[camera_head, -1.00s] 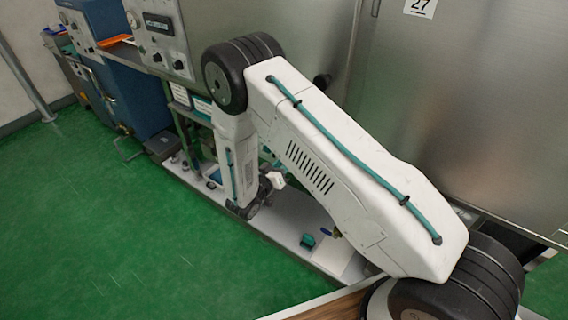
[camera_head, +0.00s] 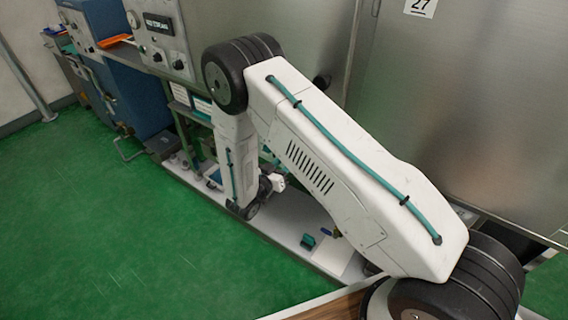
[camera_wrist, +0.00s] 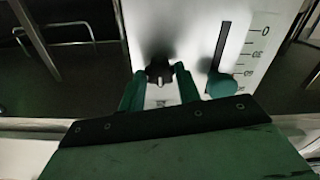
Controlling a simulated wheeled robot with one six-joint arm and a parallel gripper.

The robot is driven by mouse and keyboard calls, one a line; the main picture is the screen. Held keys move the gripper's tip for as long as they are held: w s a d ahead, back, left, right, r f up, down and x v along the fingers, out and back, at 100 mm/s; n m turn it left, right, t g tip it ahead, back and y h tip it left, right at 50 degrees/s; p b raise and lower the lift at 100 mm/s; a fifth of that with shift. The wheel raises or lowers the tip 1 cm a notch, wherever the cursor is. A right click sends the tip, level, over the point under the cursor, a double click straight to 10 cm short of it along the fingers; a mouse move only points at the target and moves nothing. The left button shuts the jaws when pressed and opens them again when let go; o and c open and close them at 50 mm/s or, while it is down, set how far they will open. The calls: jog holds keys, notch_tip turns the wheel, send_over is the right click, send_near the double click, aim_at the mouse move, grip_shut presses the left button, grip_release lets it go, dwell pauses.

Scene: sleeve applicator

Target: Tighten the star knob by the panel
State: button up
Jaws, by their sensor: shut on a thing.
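In the wrist view, a small dark lobed knob (camera_wrist: 159,68) sits on a pale plate (camera_wrist: 185,32) with a light pin at its middle. The two green fingers of my gripper (camera_wrist: 159,76) stand on either side of it, and my gripper is shut on this star knob. To the right, a round green knob (camera_wrist: 221,85) sits at the lower end of a dark slot beside a printed scale (camera_wrist: 254,55); it is outside my fingers. In the head view my arm hides the knob and the gripper tips.
In the head view, a grey control panel (camera_head: 160,30) is at upper left, with a blue cabinet (camera_head: 137,95) beside it. A steel panel (camera_head: 480,110) stands behind my arm. A small teal object (camera_head: 308,241) lies on the pale base. Open green floor (camera_head: 110,220) is at left.

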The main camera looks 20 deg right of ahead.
jog(key=o, duration=1)
jog(key=shift+a, duration=0.1)
jog(key=v, duration=0.7)
jog(key=shift+s+a, duration=0.25)
